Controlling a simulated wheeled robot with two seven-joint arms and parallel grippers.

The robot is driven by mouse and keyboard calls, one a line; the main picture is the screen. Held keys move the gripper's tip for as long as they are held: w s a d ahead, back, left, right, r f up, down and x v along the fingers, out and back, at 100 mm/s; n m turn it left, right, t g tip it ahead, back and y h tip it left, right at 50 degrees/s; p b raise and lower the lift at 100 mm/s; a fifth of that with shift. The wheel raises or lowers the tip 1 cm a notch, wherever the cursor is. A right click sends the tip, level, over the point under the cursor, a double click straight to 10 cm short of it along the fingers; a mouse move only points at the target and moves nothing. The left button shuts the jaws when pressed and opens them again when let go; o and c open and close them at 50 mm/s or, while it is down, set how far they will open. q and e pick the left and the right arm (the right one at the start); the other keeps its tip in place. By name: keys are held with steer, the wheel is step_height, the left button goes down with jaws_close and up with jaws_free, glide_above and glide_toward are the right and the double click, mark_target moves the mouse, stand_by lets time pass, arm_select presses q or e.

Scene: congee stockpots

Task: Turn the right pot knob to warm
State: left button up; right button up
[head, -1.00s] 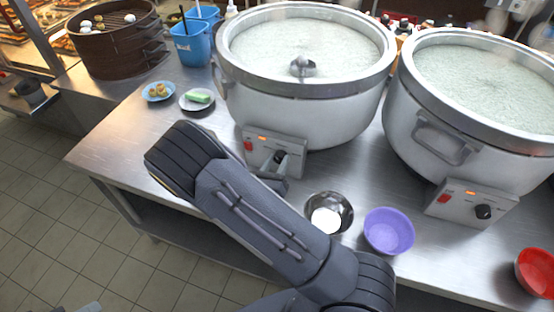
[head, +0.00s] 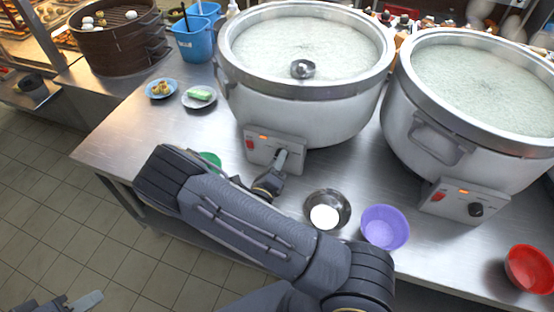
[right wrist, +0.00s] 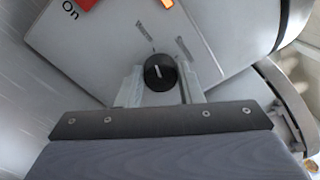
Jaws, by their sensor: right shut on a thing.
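The right pot (head: 475,110) is a large white stockpot of congee; its control box carries a black knob (head: 476,210), a red switch and a lit orange display. My right gripper (head: 281,160) is at the left pot's control box (head: 262,145), apart from the right pot. In the right wrist view its pale fingers (right wrist: 160,84) are shut on a black knob (right wrist: 160,72), one on each side; the knob's white mark is slightly tilted. In the head view the gripper mostly hides this knob. Part of my left gripper (head: 85,301) shows at the bottom left; its fingertips are unclear.
The left pot (head: 310,110) has a ladle in it. A steel bowl (head: 327,209), purple bowl (head: 384,228) and red bowl (head: 530,269) stand along the counter's front. A green item (head: 211,159) is partly behind my right arm. Small plates and a steamer (head: 120,40) stand at left.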

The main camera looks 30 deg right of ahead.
stand_by(0.3)
steer(key=o, duration=1)
steer(key=b+v, duration=0.1)
steer(key=v, duration=0.6)
steer(key=shift+f+b, duration=0.1)
steer(key=shift+b, duration=0.3)
steer(key=shift+s+a, duration=0.25)
steer(key=shift+a, duration=0.1)
